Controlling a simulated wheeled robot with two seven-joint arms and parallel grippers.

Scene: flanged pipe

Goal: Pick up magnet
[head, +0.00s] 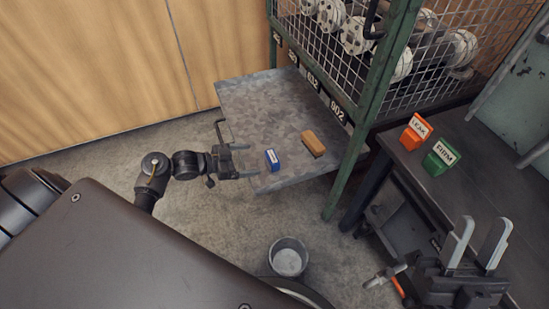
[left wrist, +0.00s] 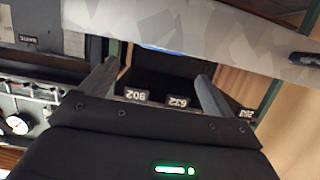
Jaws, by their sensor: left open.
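A small blue block with a white label (head: 272,159) lies near the front edge of the grey metal shelf (head: 250,105); it may be the magnet, but I cannot tell for sure. A thin blue sliver shows at the shelf's edge in the left wrist view (left wrist: 158,48). My left gripper (head: 247,160) is open and empty, just left of the blue block, at the shelf's left edge. Its two fingers also show apart in the left wrist view (left wrist: 155,88). My right gripper (head: 484,228) is open and empty at lower right, fingers pointing up.
A tan block (head: 313,144) lies right of the blue one. A mesh cage (head: 335,55) holds flanged pipes (head: 356,36). An orange LEAK holder (head: 414,133) and green FIRM holder (head: 438,159) stand on a dark bench (head: 480,150). A bucket (head: 288,258) stands on the floor.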

